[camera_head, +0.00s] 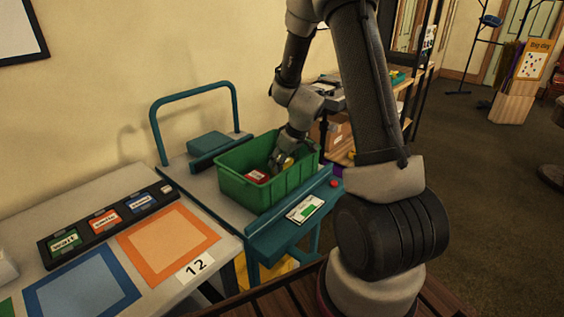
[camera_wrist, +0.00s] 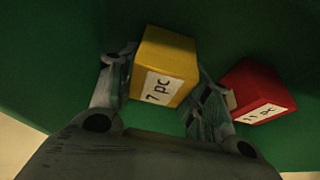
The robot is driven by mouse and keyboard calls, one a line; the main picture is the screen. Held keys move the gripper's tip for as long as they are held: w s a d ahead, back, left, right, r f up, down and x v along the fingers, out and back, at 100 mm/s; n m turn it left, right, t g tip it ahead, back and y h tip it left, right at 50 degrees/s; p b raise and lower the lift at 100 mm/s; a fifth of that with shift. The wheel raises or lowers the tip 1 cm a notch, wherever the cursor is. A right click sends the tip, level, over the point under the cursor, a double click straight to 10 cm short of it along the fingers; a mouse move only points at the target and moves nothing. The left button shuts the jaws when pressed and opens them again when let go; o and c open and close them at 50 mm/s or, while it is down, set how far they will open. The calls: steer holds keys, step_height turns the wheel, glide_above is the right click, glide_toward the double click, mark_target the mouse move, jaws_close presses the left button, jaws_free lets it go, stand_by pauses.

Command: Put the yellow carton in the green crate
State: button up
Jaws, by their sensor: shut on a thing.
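The yellow carton (camera_wrist: 167,58) with a white "7 pc" label is between the fingers of my gripper (camera_wrist: 160,88) in the wrist view. My gripper is shut on it. In the head view my gripper (camera_head: 281,163) reaches down into the green crate (camera_head: 250,193), and a small part of the yellow carton (camera_head: 289,162) shows beside the fingers. The crate stands on a teal-edged cart. The wrist view shows the crate's green inside (camera_wrist: 50,60) around the carton. I cannot tell whether the carton touches the crate floor.
A red carton (camera_wrist: 262,97) lies in the crate, close beside my right finger; it also shows in the head view (camera_head: 257,175). A teal box (camera_head: 212,145) sits behind the crate. A table with orange (camera_head: 168,213) and blue (camera_head: 48,300) squares stands at the left.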

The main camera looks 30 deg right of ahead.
steer(key=o, duration=1)
steer(key=shift+f, duration=0.1)
steer(key=shift+o, duration=0.2)
steer(key=s+a+r+m, duration=0.1)
steer(key=s+r, duration=0.7)
steer(key=r, duration=0.3)
steer(key=s+a+r+m, duration=0.1)
steer(key=s+r, duration=0.7)
steer(key=r, duration=0.4)
steer(key=s+d+r+m+h, duration=0.1)
steer(key=s+r+m, duration=0.1)
steer(key=s, duration=1.1)
steer(key=shift+s+r+h, duration=0.25)
steer(key=shift+r+h, duration=0.15)
steer(key=shift+r, duration=0.25)
